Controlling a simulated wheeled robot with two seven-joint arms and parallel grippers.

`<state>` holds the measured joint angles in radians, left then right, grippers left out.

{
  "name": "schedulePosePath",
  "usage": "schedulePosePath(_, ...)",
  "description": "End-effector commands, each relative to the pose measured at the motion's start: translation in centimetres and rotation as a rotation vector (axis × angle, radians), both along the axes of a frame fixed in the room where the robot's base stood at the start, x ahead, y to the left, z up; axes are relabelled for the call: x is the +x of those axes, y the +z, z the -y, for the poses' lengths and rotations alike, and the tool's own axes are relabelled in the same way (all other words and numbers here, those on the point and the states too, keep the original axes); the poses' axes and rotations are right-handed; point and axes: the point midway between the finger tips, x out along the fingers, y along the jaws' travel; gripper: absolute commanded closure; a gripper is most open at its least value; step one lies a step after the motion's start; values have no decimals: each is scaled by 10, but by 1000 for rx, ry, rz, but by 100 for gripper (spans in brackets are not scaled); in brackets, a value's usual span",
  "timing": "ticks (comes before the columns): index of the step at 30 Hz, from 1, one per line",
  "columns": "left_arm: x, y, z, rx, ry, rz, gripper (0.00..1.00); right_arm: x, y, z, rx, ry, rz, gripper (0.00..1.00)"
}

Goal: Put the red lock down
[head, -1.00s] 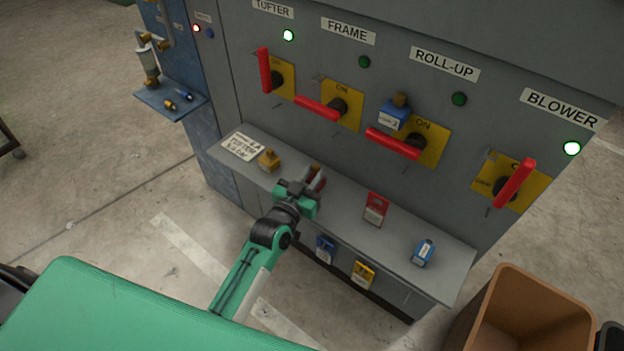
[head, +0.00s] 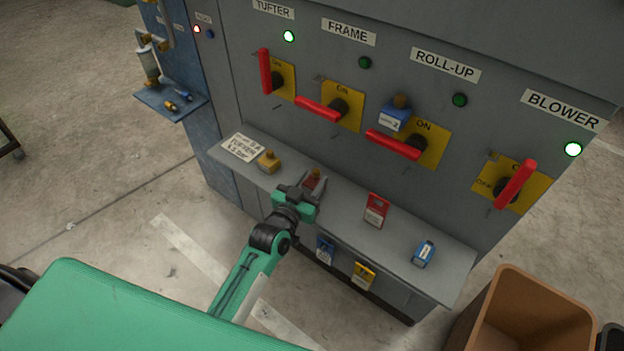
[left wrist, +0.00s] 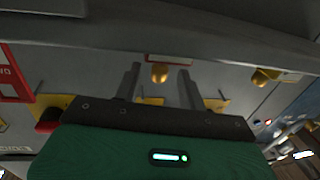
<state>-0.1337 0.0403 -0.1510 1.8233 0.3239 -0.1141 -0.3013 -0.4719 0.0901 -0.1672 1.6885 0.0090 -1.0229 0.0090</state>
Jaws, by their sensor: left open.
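The red lock (head: 315,179), with a brass part, is on the grey shelf (head: 345,228) below the switches, partly hidden by my left gripper. My left gripper (head: 303,190) is at the shelf, right by the lock, with its jaws open. In the left wrist view a brass piece with a little red (left wrist: 159,73) shows between the two spread fingers, with a gap on each side. My right gripper is not in view.
A brass-yellow lock (head: 269,160) and a white label (head: 240,147) are on the shelf to the left. A red tag (head: 376,210) and a blue lock (head: 424,253) are to the right. Red switch handles (head: 393,143) stick out above. A brown bin (head: 530,310) stands at lower right.

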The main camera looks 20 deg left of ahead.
Motion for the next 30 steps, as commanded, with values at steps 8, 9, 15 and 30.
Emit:
schedulePosePath(8, -49, -2, -9, 2, -1, -5, 59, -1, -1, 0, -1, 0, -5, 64)
schedulePosePath(9, -57, -2, -11, 1, -1, -5, 59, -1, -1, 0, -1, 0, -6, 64)
schedulePosePath(15, -89, -2, -17, 2, -2, -4, 59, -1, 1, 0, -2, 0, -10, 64)
schedulePosePath(30, -114, -19, -19, 11, -10, -61, 59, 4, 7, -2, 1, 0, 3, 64)
